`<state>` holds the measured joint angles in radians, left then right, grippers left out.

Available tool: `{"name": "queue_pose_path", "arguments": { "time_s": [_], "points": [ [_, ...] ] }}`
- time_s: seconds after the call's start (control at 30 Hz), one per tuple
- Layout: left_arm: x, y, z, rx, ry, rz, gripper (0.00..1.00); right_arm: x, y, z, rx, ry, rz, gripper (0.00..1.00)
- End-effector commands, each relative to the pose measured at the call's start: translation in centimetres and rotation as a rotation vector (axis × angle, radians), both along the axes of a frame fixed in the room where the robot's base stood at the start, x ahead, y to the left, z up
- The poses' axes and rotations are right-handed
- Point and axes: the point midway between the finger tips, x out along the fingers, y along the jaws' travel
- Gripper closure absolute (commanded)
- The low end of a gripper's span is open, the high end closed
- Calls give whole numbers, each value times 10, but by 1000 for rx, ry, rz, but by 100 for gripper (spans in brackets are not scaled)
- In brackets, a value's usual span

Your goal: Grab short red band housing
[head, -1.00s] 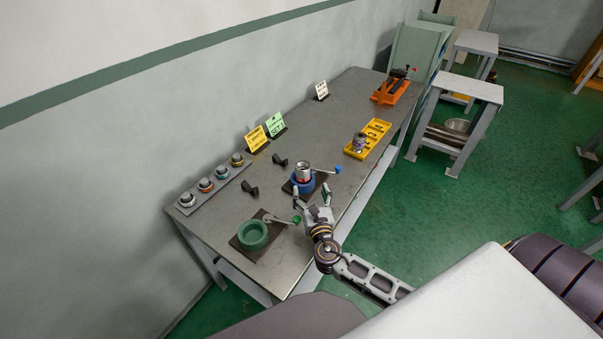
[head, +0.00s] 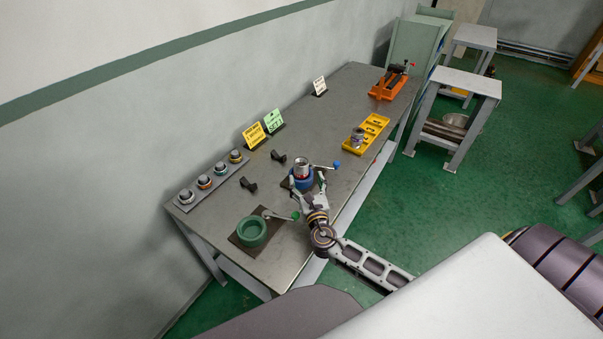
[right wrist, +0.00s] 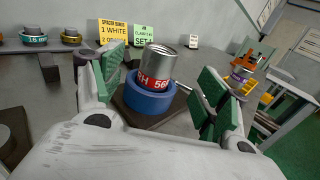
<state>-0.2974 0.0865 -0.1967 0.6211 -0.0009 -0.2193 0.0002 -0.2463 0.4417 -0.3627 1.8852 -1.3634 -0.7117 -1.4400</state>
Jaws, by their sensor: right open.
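The short housing with a red band (right wrist: 154,68) stands upright in the blue vise (right wrist: 150,106) in the right wrist view. Its silver top rises above the blue ring, and its red band carries white lettering. It also shows in the head view (head: 302,165), above the blue vise (head: 301,180). My right gripper (head: 306,187) is open at the near side of the vise. In the right wrist view its green-padded fingers (right wrist: 157,92) stand to either side of the housing, apart from it. My left gripper is not in view.
A green vise (head: 252,232) stands on the near left of the table. A yellow tray (head: 376,128) with another silver housing (head: 357,137) lies to the right. Signs (head: 254,134) and a rack of ringed parts (head: 180,204) line the wall side. An orange vise (head: 386,92) is at the far end.

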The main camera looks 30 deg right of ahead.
Motion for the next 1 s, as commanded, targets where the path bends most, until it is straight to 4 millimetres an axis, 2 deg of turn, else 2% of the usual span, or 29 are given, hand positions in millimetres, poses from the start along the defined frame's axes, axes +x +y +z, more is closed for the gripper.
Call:
{"name": "queue_pose_path", "arguments": {
  "time_s": [0.2,0.43,1.0],
  "points": [
    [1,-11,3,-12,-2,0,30,20,-5,1,-1,-2,-2,26],
    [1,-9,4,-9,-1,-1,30,36,-9,0,1,0,-1,26],
    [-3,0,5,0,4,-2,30,41,-11,0,1,0,-1,26]
  ]
}}
